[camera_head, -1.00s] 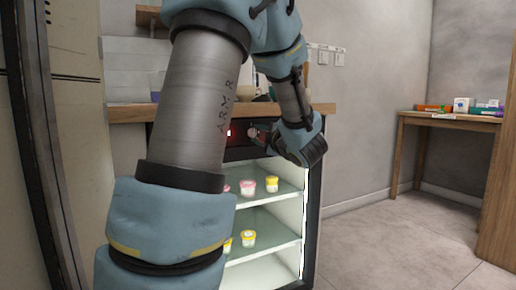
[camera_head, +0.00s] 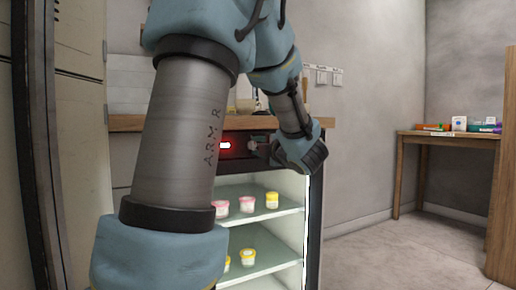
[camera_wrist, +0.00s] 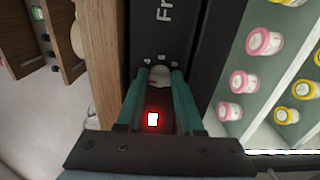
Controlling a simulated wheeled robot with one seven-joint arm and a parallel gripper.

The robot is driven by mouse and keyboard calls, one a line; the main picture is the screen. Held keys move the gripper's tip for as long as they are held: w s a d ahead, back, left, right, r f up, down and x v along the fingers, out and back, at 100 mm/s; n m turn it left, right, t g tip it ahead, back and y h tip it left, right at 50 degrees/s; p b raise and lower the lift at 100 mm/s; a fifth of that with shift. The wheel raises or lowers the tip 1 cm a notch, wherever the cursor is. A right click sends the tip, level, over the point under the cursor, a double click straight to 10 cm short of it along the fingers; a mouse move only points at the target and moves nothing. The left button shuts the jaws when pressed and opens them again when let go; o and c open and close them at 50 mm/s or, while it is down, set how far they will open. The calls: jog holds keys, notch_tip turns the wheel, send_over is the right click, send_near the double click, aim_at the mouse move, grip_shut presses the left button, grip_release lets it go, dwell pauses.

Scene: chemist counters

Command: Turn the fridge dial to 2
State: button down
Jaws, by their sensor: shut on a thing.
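The fridge (camera_head: 314,225) has a glass front and a black panel (camera_head: 233,153) along its top. A small lit red display (camera_head: 225,145) glows on the panel and also shows in the wrist view (camera_wrist: 153,119); its digit is unreadable. My gripper (camera_wrist: 160,80) is shut on the dial, one teal finger on each side. In the head view my gripper (camera_head: 258,147) reaches the panel from the right, and the dial is mostly hidden.
Several small jars with pink and yellow lids (camera_head: 247,204) stand on the fridge shelves. A wooden counter (camera_head: 130,122) runs above the fridge. A wooden table (camera_head: 410,137) with boxes stands at the right wall. The floor between is clear.

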jog(key=c, duration=0.5)
grip_release()
jog(key=shift+c, duration=0.2)
jog(key=p+v, duration=0.2)
jog(key=v, duration=0.8)
jog(key=shift+s+d, duration=0.2)
jog(key=shift+s, duration=0.15)
